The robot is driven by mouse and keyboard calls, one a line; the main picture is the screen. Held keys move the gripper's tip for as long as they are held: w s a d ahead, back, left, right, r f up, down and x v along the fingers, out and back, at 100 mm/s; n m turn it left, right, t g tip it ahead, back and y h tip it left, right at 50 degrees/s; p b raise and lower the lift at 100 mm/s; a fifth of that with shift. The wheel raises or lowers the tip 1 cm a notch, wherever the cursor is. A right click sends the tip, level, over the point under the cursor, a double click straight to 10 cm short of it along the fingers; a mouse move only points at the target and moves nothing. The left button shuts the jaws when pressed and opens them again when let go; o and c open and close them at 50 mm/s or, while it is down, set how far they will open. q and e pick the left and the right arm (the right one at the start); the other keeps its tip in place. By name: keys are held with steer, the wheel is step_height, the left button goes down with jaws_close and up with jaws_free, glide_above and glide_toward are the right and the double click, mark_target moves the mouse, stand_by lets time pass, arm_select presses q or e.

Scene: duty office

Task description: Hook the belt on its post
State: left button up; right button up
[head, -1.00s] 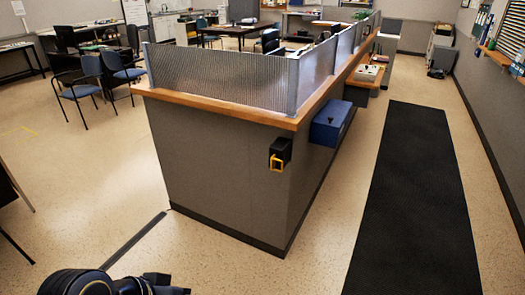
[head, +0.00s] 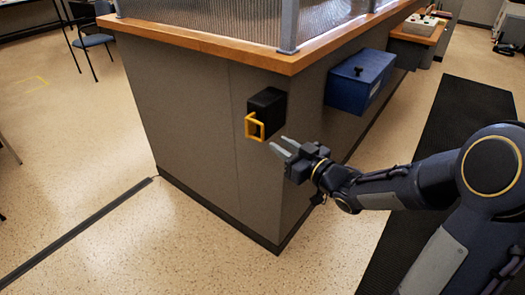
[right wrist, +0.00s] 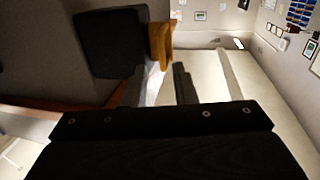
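A black belt housing (head: 267,112) is fixed to the grey side of the counter, near its corner. A yellow belt end (head: 254,127), shaped like an open loop, sticks out from its front. My right gripper (head: 282,148) is just right of and below the yellow end, apart from it, with its fingers spread and nothing between them. In the right wrist view the black housing (right wrist: 110,42) and yellow end (right wrist: 160,46) show ahead of the open fingers. I cannot make out a post in either current view. My left gripper is not in view.
The counter (head: 190,42) has a wooden top edge and ribbed panels. A blue box (head: 360,78) hangs on its right side, near my right arm. A dark mat (head: 455,122) lies on the right. The speckled floor at left is mostly clear, with a dark strip (head: 85,230) across it.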

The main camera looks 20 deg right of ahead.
mark_target(263, 138)
steer(key=x, duration=0.8)
steer(key=shift+s+a+r, duration=0.1)
steer(key=shift+a+r, duration=0.05)
steer(key=shift+c, duration=0.5)
jaws_close()
